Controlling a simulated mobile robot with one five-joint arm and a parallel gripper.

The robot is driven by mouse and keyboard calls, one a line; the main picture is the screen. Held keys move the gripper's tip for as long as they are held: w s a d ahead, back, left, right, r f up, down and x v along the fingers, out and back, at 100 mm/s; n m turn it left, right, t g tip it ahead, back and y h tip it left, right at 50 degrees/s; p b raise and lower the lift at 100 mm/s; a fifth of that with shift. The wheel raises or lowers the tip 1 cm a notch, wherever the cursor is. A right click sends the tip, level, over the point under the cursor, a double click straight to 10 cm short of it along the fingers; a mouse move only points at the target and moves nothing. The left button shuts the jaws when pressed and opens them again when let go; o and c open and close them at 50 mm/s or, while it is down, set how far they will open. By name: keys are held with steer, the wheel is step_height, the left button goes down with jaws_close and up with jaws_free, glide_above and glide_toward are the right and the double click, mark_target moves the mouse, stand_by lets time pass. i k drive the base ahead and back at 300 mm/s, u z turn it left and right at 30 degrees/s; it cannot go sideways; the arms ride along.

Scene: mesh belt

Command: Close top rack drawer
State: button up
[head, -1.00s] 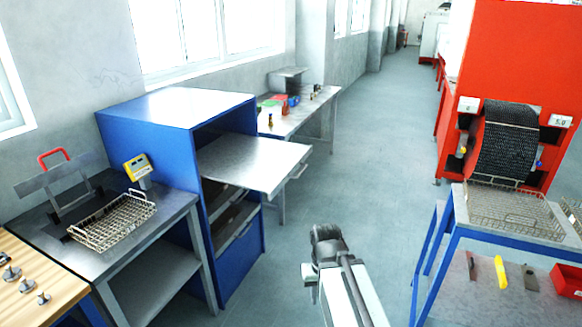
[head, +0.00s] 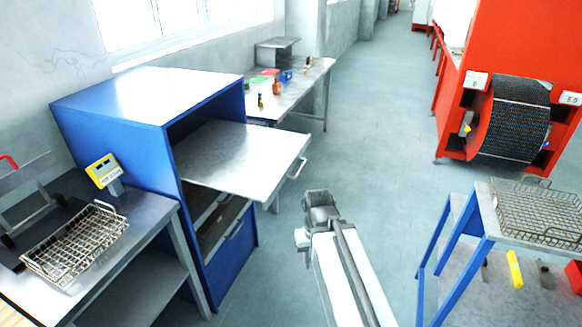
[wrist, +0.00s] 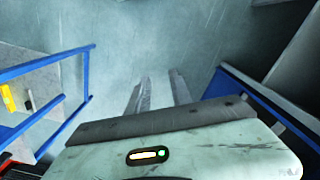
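The blue rack (head: 110,135) stands left of centre in the head view. Its top drawer (head: 235,155), a flat grey metal tray, is pulled far out to the right, with a bar handle (head: 298,168) on its front edge. Lower drawers (head: 225,222) sit inside the rack. My arm's end is right of and below the drawer in the head view, apart from it; its fingers are hidden there. In the wrist view my gripper (wrist: 158,85) shows two fingers spread apart with bare floor between them. It is open and empty.
A grey table with a wire basket (head: 75,245) and yellow scale (head: 103,170) stands left of the rack. A workbench (head: 300,85) is behind it. A blue-framed table (head: 485,225) with a basket stands right, before a red machine (head: 510,40). Floor between is clear.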

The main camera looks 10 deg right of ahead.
mark_target(251, 162)
steer(key=k, duration=1.35)
steer(key=u, duration=0.45)
steer(key=i, duration=1.85)
steer(key=u, duration=0.5)
